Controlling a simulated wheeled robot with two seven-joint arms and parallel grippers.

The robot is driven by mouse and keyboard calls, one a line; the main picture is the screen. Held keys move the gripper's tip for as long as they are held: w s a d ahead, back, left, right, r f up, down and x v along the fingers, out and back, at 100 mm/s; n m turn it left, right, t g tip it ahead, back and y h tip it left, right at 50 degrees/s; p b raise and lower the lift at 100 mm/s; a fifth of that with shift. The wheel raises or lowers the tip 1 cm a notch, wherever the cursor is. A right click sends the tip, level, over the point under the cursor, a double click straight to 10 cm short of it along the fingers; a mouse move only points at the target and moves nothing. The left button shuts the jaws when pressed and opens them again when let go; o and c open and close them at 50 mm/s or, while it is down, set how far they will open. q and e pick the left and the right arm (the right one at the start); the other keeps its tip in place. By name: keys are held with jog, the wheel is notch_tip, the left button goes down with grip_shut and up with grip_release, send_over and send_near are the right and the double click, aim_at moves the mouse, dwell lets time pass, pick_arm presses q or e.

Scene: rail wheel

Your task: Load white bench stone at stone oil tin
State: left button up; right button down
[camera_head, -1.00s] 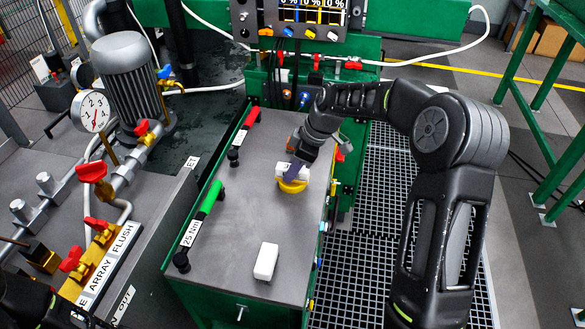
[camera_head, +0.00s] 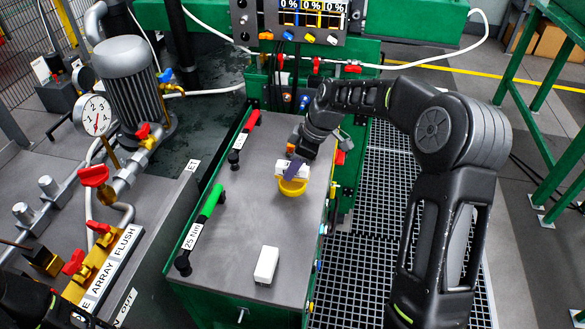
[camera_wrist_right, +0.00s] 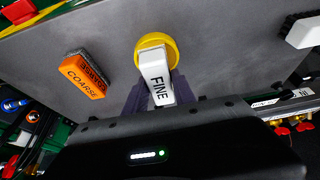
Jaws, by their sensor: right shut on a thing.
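The white bench stone marked FINE (camera_wrist_right: 158,84) is between the fingers of my right gripper (camera_wrist_right: 152,98), which is shut on it. The yellow round tin (camera_wrist_right: 172,50) lies just beyond the stone's far end in the wrist view; I cannot tell whether they touch. In the head view my right gripper (camera_head: 294,170) is over the grey bench top, with the stone (camera_head: 300,184) at the yellow tin (camera_head: 293,190). The gripper and stone hide part of the tin.
A plain white block (camera_head: 266,264) stands nearer the front of the bench top (camera_head: 240,245). An orange stone marked COARSE (camera_wrist_right: 84,76) lies left of the tin in the wrist view. A green-handled torque wrench (camera_head: 203,225) lies along the bench's left edge. The middle is clear.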

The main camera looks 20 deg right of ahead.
aim_at(288, 162)
jog(key=shift+r+p, duration=1.15)
jog(key=shift+r, duration=1.25)
jog(key=shift+d+f+m+t+h, duration=0.1)
jog(key=shift+d+m+t+h, duration=0.15)
jog(key=shift+m, duration=0.85)
jog(key=m, duration=0.1)
jog(key=f+m, duration=0.1)
jog(key=d+m+t+h, duration=0.1)
jog(key=shift+s+f+m, duration=0.15)
jog(key=shift+s+m, duration=0.2)
jog(key=shift+m, duration=0.05)
jog(key=shift+s+a+f+m+h, duration=0.1)
jog(key=shift+m+h, duration=0.2)
jog(key=shift+m, duration=0.25)
jog(key=shift+s+a+f+m+h, duration=0.1)
jog(key=shift+m+h, duration=0.15)
jog(key=shift+m, duration=0.3)
jog(key=shift+s+a+r+m+h, duration=0.15)
jog(key=shift+a+m+h, duration=0.3)
jog(key=shift+m, duration=0.55)
jog(key=a+r, duration=0.5)
jog(key=a, duration=0.3)
jog(key=shift+s+a, duration=0.15)
jog(key=shift+a, duration=0.2)
